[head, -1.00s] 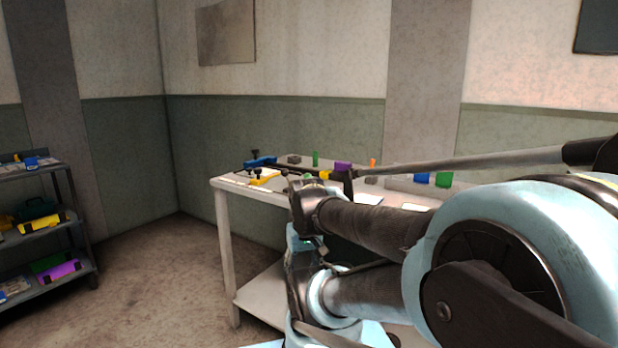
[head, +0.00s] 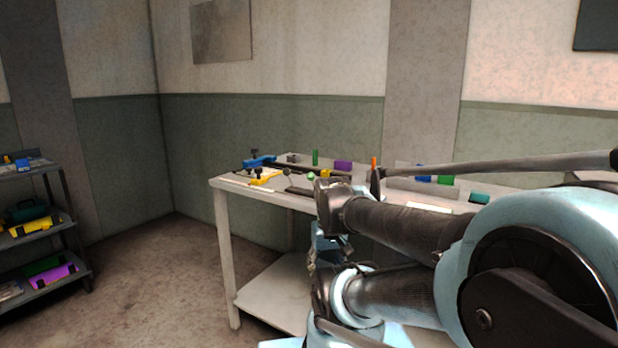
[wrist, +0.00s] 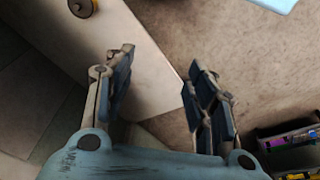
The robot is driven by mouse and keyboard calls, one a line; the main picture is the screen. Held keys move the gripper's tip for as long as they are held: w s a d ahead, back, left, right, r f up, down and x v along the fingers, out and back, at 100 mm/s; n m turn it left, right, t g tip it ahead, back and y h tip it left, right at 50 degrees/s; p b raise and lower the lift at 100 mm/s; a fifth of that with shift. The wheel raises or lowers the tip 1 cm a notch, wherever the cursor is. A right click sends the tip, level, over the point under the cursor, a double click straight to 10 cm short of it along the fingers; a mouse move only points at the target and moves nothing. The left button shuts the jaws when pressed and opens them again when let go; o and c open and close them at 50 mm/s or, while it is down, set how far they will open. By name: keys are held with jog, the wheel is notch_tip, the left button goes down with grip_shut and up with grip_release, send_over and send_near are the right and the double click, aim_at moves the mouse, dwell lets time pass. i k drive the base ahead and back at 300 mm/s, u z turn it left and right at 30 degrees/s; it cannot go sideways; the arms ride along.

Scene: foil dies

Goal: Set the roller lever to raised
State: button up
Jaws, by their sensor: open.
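I cannot pick out the roller lever for certain. Small fixtures stand on the white workbench (head: 225,186) in the head view, among them a blue clamp-like piece (head: 262,160), a yellow one (head: 264,178) and a small green knob (head: 311,176). Their lever positions are too small to read. In the wrist view my gripper (wrist: 162,60) is open with nothing between its fingers. It is over a pale surface edge and the floor, apart from any fixture.
On the bench are a green cylinder (head: 315,157), a purple block (head: 343,166), an orange post (head: 374,163) and a teal block (head: 480,199). A dark shelf (head: 70,222) with coloured cases stands at the left. The floor between shelf and bench is clear.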

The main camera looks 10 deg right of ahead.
aim_at(310, 176)
jog(key=u, duration=0.75)
jog(key=k, duration=1.8)
jog(key=z, duration=0.35)
jog(key=i, duration=1)
